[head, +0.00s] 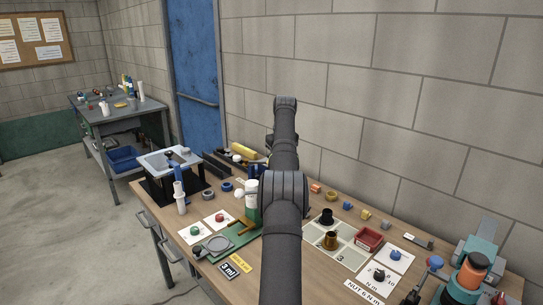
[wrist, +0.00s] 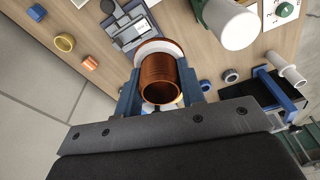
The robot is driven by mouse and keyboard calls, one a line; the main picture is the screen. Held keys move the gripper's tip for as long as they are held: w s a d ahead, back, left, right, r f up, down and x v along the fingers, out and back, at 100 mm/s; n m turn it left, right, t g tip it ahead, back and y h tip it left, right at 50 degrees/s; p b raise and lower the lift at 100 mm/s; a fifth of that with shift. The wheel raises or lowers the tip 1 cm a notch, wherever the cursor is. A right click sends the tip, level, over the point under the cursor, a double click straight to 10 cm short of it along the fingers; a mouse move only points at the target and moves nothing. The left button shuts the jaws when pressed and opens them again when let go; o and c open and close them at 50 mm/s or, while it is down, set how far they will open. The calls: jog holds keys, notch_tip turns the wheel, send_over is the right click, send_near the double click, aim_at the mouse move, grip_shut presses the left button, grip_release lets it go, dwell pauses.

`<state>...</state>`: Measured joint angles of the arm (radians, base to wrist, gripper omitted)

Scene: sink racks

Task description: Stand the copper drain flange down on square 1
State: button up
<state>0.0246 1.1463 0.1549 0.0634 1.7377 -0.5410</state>
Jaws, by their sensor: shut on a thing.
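In the wrist view my gripper (wrist: 160,88) is shut on the copper drain flange (wrist: 158,78). Its ribbed, hollow copper tube sits between the two blue fingers, its open end facing the camera. A white ring and a wider copper rim show at its far end. In the head view my arm hides the gripper and the flange. The pale mat of squares (head: 347,255) lies on the bench right of my arm. A black flange (head: 327,217) and a brass-coloured flange (head: 330,240) stand on it. I cannot read which square is 1.
A red tray (head: 369,239) stands at the mat's right edge. Cards with blue (head: 396,255) and black knobs (head: 379,275) lie further right. Small coloured fittings line the bench's wall side. A white bottle (head: 251,190) and a grey-and-green fixture (head: 216,246) are left of my arm.

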jog(key=s+d+f+n, duration=0.1)
jog(key=s+d+f, duration=0.3)
jog(key=d+f, duration=0.3)
jog(key=s+d+f+n, duration=0.2)
jog(key=s+d+f, duration=0.25)
jog(key=f, duration=0.45)
send_over(310, 233)
jog(key=shift+s+d+f, duration=0.1)
jog(key=shift+f, duration=2.3)
jog(key=shift+f, duration=1.15)
jog(key=o, duration=1.1)
jog(key=shift+o, duration=0.2)
notch_tip(310, 233, up, 17)
jog(key=s+d, duration=0.1)
jog(key=shift+s+d+r, duration=0.15)
jog(key=shift+s+d, duration=0.1)
jog(key=f, duration=0.5)
jog(key=w+a+f, duration=0.1)
jog(key=f, duration=1.1)
jog(key=shift+w+a+f, duration=0.15)
jog(key=shift+w+a, duration=0.05)
jog(key=shift+w, duration=0.05)
